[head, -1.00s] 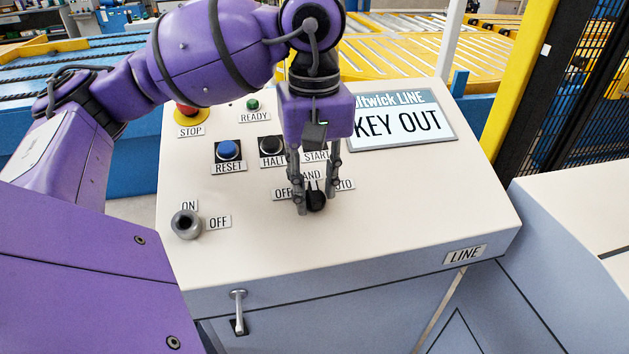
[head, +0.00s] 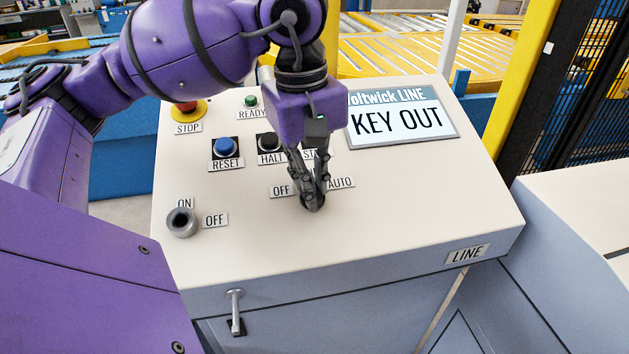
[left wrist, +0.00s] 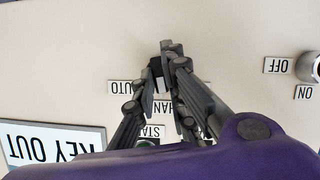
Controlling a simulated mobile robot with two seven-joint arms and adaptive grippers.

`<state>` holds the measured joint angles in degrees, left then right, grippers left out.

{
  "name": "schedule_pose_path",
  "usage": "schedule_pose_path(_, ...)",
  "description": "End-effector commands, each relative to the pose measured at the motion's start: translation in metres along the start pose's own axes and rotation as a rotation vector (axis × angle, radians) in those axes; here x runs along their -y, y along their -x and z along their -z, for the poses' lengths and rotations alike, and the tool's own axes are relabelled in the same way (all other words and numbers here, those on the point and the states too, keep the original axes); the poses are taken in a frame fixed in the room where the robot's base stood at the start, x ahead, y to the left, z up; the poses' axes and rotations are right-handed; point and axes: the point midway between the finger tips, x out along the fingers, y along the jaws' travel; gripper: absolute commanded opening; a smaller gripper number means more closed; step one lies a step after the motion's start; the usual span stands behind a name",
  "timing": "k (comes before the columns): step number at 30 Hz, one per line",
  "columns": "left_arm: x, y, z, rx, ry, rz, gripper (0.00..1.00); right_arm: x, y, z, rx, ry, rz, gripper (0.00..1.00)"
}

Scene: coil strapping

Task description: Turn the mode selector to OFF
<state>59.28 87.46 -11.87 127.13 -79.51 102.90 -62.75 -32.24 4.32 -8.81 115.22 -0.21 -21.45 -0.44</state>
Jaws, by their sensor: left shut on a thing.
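The mode selector, a small black knob (left wrist: 156,68), sits on the sloping cream panel (head: 400,210). Its labels OFF (head: 281,191) and AUTO (head: 341,183) stand to its left and right in the head view. The HAND label is behind my fingers there and partly shows in the left wrist view (left wrist: 165,108). My left gripper (head: 312,203) points down at the panel and is shut on the knob, one finger on each side. My right gripper is not in view.
A key switch (head: 181,222) with ON and OFF labels is at the lower left. The blue RESET button (head: 226,147), HALT button (head: 269,143) and red STOP button (head: 187,107) lie above. A display (head: 400,124) reads KEY OUT. The panel's lower right is clear.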

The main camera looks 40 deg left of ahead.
Motion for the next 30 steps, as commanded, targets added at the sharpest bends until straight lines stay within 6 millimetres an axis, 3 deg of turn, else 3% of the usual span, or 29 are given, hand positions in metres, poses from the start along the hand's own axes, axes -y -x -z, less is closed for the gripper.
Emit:
schedule_pose_path(7, 0.003, -0.003, 0.000, -0.001, 0.215, -0.080, 0.00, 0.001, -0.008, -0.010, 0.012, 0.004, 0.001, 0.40)
schedule_pose_path(18, 0.005, -0.001, -0.002, 0.001, 0.525, -0.207, 0.00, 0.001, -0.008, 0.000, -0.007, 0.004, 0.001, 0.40)
schedule_pose_path(30, 0.006, -0.001, -0.003, 0.001, 0.739, -0.294, 0.00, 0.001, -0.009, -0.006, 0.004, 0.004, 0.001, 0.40)
